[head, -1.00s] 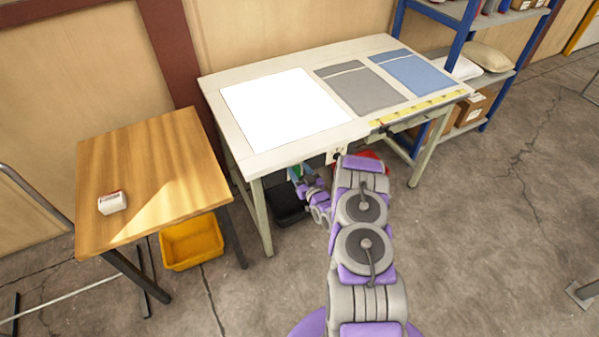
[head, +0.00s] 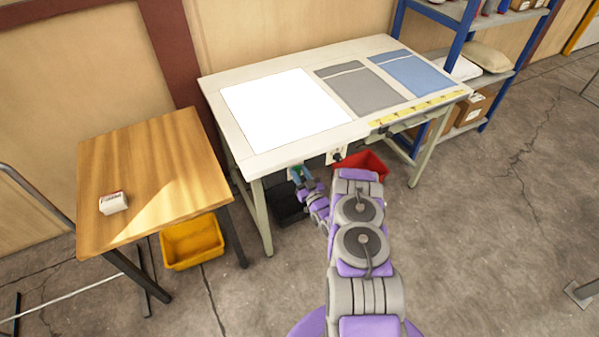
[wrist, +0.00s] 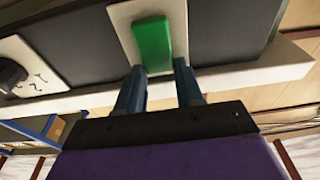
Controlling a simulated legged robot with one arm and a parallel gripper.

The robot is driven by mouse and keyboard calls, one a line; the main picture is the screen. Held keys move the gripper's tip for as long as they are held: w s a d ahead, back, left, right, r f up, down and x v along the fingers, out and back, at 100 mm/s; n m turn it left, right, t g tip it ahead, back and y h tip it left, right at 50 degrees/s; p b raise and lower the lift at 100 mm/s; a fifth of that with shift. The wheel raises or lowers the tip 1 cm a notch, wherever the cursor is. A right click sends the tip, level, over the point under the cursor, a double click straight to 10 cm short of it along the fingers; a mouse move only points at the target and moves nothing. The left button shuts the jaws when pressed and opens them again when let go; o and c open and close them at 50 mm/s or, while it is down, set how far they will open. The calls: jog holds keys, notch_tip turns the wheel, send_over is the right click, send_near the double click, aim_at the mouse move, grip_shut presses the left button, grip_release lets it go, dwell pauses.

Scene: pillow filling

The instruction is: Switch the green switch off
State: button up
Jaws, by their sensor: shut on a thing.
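The green switch (wrist: 153,43) is a green block on a white plate (wrist: 123,22), fixed to the dark front of the workbench. It shows small in the head view (head: 297,170), under the bench's front edge. My gripper (wrist: 160,68) is at the lower end of the switch in the wrist view, one blue-grey finger on each side, shut on it. In the head view my gripper (head: 300,178) is at the bench front, partly hidden by its own wrist. Whether the switch is on or off I cannot tell.
A black knob (wrist: 10,74) on a marked white plate is beside the switch; it also shows in the head view (head: 337,154). A red bin (head: 365,163) and a black bin (head: 288,207) stand below the workbench (head: 235,120). A wooden table (head: 150,170) stands left.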

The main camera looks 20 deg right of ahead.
aim_at(298, 168)
jog(key=shift+s+f+t, duration=0.15)
jog(key=shift+f+t, duration=0.1)
jog(key=shift+t, duration=0.4)
jog(key=shift+s+f+t, duration=0.1)
jog(key=shift+f+t, duration=0.1)
jog(key=shift+t, duration=0.45)
jog(key=o, duration=1)
jog(key=shift+o, duration=0.2)
jog(key=shift+s, duration=0.1)
jog(key=shift+p+v, duration=0.4)
jog(key=shift+v, duration=0.9)
jog(key=b+v, duration=0.7)
jog(key=v, duration=0.7)
jog(key=shift+s+d+f, duration=0.2)
jog(key=shift+f, duration=0.1)
jog(key=shift+w+y, duration=0.1)
jog(key=shift+y, duration=0.2)
